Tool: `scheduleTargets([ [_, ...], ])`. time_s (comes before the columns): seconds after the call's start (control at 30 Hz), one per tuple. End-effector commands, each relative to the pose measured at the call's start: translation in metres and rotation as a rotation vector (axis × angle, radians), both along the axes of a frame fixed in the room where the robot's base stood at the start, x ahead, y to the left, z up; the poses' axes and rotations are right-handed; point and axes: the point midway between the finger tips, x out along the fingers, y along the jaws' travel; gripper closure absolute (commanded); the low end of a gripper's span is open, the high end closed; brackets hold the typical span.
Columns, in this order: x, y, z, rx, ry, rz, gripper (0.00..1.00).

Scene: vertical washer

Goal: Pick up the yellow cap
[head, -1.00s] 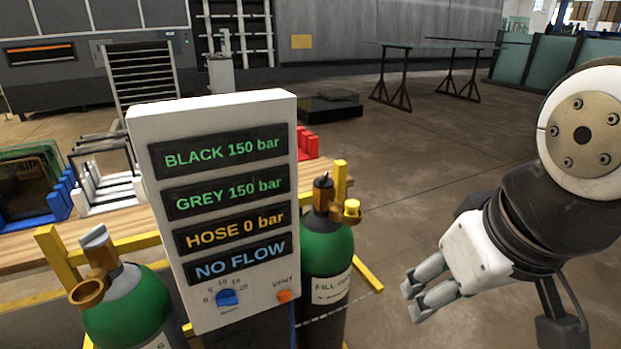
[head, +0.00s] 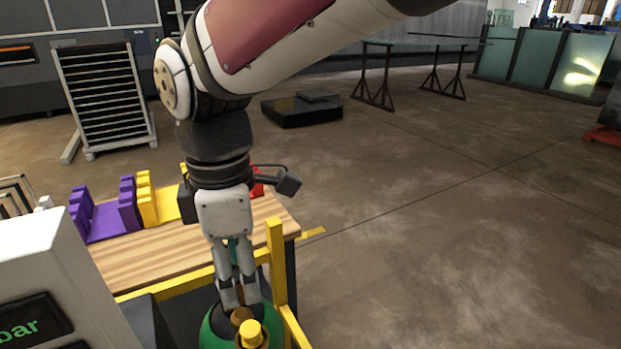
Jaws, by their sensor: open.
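The yellow cap (head: 251,333) sits at the side of the brass valve on top of the green cylinder (head: 213,328), near the bottom edge of the head view. My gripper (head: 239,306) points down over the cylinder top, just above and behind the cap in the picture. Its jaws are open, with a finger on each side of the valve stem. The cap is in front of the fingers, not between them. I cannot tell whether the fingers touch the valve. The lower cylinder is cut off by the frame.
A yellow frame post (head: 277,262) stands close to the right of my gripper. The white display panel (head: 45,265) is at the lower left. A wooden table (head: 160,258) with purple, yellow and red racks is behind. Open floor lies to the right.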

Motion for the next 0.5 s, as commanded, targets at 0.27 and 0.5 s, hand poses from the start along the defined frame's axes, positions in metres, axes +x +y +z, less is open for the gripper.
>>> scheduleTargets([
  [0.27, -0.004, 0.005, -0.034, -0.005, 0.012, 0.032, 0.49],
  [0.5, -0.003, 0.005, -0.075, -0.005, 0.01, 0.029, 0.49],
])
